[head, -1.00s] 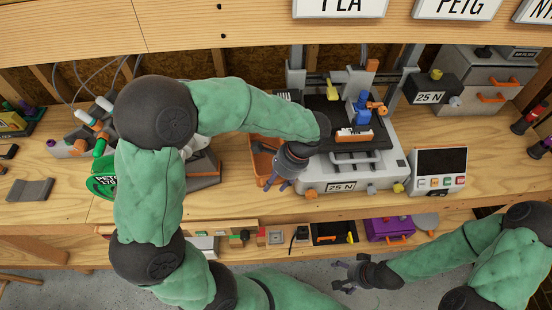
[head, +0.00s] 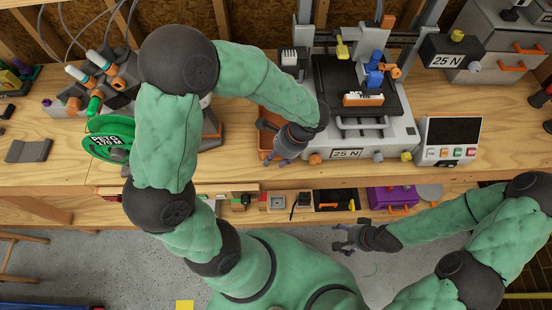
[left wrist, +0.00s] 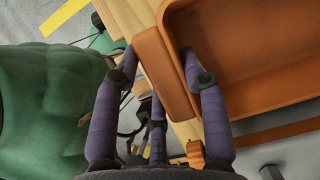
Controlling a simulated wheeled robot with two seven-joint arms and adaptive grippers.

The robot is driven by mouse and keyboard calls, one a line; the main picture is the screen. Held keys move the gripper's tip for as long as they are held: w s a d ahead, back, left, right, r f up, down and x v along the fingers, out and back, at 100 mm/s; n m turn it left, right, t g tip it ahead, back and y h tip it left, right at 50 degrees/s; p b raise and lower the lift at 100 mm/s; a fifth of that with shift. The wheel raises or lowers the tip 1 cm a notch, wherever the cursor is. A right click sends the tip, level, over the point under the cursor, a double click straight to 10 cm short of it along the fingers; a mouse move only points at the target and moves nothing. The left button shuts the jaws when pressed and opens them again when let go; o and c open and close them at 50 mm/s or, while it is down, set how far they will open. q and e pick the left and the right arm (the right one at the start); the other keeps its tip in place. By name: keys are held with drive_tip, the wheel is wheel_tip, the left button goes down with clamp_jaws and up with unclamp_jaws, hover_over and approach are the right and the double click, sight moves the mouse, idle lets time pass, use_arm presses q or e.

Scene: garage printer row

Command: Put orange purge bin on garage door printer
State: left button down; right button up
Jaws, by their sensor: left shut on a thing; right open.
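The orange purge bin (head: 266,141) is at the front of the bench, just left of a grey-white printer (head: 372,130) marked 25 N. My left gripper (head: 276,158) is at the bin's front and partly hides it. In the left wrist view my left gripper (left wrist: 158,56) has its fingers on either side of the bin's thick orange edge piece (left wrist: 163,82), shut on it. The bin's open inside (left wrist: 250,60) shows to the right. The printer has a black bed carrying an orange-and-white part and a blue part. My right gripper (head: 343,238) is open and empty, low in front of the bench.
A green PETG spool (head: 106,146) and a grey machine stand left of the bin. A control box (head: 449,141) is right of the printer, with grey drawers (head: 492,50) behind. A lower shelf holds a purple case (head: 392,197). Bare bench shows at the front edge.

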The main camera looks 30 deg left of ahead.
use_arm(q)
drive_tip(key=shift+f, duration=0.55)
drive_tip(key=c, duration=0.7)
unclamp_jaws()
drive_tip(key=p+v, duration=0.3)
drive_tip(key=v, duration=0.9)
drive_tip(key=shift+p, duration=0.4)
